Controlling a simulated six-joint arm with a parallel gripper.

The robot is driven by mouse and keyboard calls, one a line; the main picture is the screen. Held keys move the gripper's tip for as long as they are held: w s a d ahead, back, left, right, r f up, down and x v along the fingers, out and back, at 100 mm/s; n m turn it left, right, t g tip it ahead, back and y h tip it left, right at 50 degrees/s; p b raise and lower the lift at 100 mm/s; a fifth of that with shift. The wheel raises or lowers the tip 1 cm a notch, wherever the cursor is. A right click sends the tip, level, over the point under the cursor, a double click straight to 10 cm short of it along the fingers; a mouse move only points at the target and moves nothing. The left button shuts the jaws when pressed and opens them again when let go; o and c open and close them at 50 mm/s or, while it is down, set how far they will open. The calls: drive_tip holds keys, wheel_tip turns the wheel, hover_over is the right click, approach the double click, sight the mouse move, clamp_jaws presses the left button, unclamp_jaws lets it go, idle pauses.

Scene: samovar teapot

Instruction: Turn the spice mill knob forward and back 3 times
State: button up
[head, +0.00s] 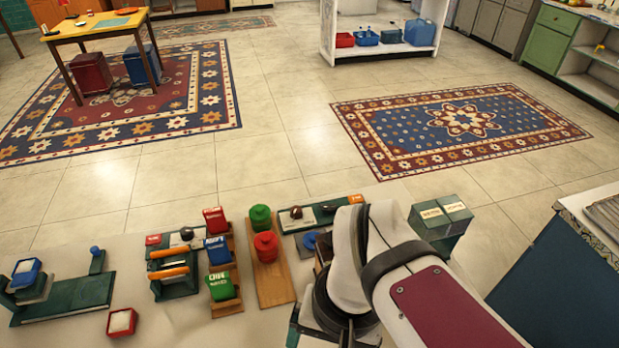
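The white jointed arm (425,290) at the bottom right is mine, and I cannot make out my gripper's fingers. A brown and dark object (322,248) stands half hidden behind my arm, with a blue disc (312,240) beside it. I cannot tell whether this is the spice mill. A dark, rounded knob (296,212) sits on a green and white panel at the back of the counter. Another dark knob (186,234) shows above a green rack with orange handles (168,272). No thing is clearly recognizable as the spice mill knob.
The pale counter (165,325) holds red, blue and green boxes (218,251) in a wooden rack. Red and green canisters (266,246) stand on a board. A green stand (65,297) is at left, with a small red box (121,322).

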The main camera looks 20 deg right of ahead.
drive_tip(key=w+d+r+m+h, duration=0.1)
drive_tip(key=w+d+r, duration=0.15)
drive_tip(key=w, duration=0.55)
drive_tip(key=w+d+r+m, duration=0.1)
drive_tip(key=w+d+r, duration=0.1)
drive_tip(key=w+d, duration=0.35)
drive_tip(key=w+d+r+m+h, duration=0.1)
drive_tip(key=w+d+r, duration=0.15)
drive_tip(key=w, duration=0.65)
drive_tip(key=f, duration=1.4)
drive_tip(key=shift+w+a+f, duration=0.15)
drive_tip(key=shift+w+a, duration=0.15)
drive_tip(key=shift+f, duration=0.45)
clamp_jaws()
